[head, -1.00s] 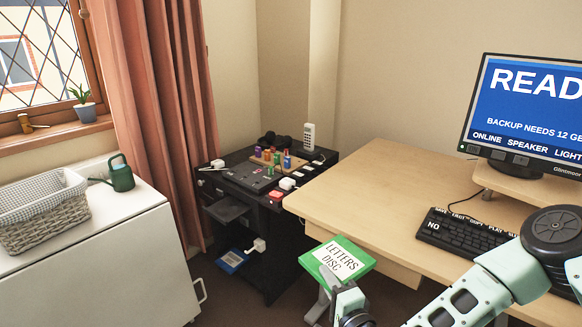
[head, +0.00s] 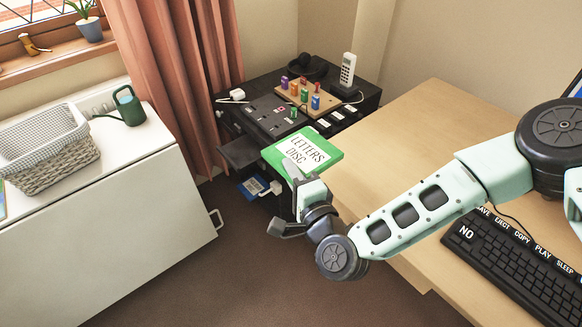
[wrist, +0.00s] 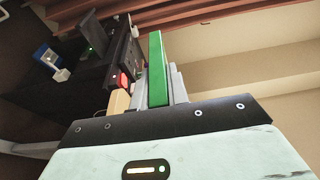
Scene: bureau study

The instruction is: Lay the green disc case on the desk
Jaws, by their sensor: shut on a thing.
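The green disc case (head: 278,152) has a white label reading "LETTERS DISC". My gripper (head: 291,176) is shut on its near edge and holds it up in the air, tilted, label showing, in front of the black cabinet. In the wrist view the case (wrist: 157,70) shows edge-on as a green strip between the fingers (wrist: 168,95). The wooden desk (head: 395,130) is to the right of the case. In the head view the case overlaps the space by the desk's left edge. Part of the gripper's far finger is hidden by the case.
The black cabinet (head: 232,128) carries a wooden board with coloured pegs (head: 292,102), a white phone (head: 347,72) and headphones. The keyboard (head: 510,262) lies at the desk's right. The desk's left part is bare. A white cabinet (head: 130,215) with a basket (head: 45,145) stands left.

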